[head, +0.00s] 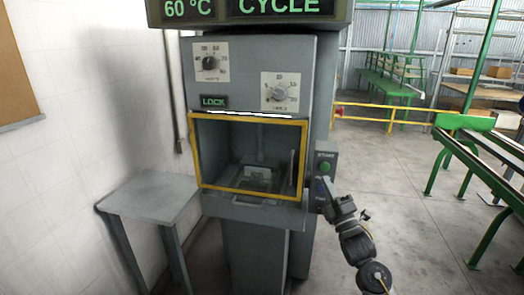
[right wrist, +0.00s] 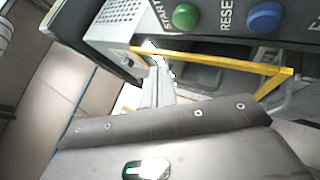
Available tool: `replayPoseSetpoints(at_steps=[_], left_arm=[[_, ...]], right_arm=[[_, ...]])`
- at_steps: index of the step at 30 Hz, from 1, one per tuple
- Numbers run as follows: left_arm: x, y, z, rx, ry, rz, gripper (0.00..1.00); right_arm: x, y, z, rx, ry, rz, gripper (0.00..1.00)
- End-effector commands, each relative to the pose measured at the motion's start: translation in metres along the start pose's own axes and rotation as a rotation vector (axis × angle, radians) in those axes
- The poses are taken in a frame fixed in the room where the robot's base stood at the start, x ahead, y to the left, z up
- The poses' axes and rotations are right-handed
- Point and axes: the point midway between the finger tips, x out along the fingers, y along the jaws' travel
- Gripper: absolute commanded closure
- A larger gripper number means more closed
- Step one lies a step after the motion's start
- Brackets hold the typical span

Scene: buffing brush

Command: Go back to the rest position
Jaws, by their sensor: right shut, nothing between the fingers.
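My right gripper (head: 325,187) is shut and empty. In the head view it is just in front of the lower part of the control box (head: 327,158), below the green start button (head: 325,167). I cannot tell whether it touches the box. In the right wrist view the green start button (right wrist: 186,16) and the blue reset button (right wrist: 263,15) show at the top. The grey machine (head: 255,70) has a yellow-framed opening (head: 248,118) with a fixture (head: 258,176) inside. My left gripper is not in view.
A small grey side table (head: 150,198) stands left of the machine, by the white wall. A yellow rail (head: 385,106) and green benches (head: 390,75) stand at the back right. The concrete floor (head: 420,210) right of my arm is clear.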

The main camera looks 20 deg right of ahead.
Motion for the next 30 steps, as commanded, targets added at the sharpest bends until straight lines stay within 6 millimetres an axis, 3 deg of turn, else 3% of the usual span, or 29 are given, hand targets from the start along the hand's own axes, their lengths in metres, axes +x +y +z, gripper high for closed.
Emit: replayPoseSetpoints(at_steps=[5,8,11,14,17,21,23,27,30], left_arm=[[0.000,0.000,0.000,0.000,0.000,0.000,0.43],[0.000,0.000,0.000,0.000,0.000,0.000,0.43],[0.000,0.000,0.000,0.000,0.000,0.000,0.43],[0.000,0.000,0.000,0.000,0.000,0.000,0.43],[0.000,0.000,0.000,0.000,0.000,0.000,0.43],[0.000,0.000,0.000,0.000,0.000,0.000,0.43],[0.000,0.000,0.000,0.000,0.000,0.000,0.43],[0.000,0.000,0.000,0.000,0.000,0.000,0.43],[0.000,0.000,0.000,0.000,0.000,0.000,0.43]], right_arm=[[0.000,0.000,0.000,0.027,0.000,-0.001,1.00],[0.000,-0.006,0.002,0.146,-0.010,-0.024,1.00],[-0.012,-0.062,0.008,0.374,-0.067,-0.160,1.00],[-0.042,-0.135,0.000,0.582,-0.148,-0.329,1.00],[-0.086,-0.202,-0.015,0.745,-0.242,-0.492,1.00],[-0.165,-0.280,-0.040,0.913,-0.390,-0.704,1.00],[-0.205,-0.308,-0.052,0.968,-0.459,-0.792,1.00],[-0.304,-0.358,-0.080,1.059,-0.627,-0.985,1.00],[-0.382,-0.380,-0.099,1.093,-0.750,-1.116,1.00]])
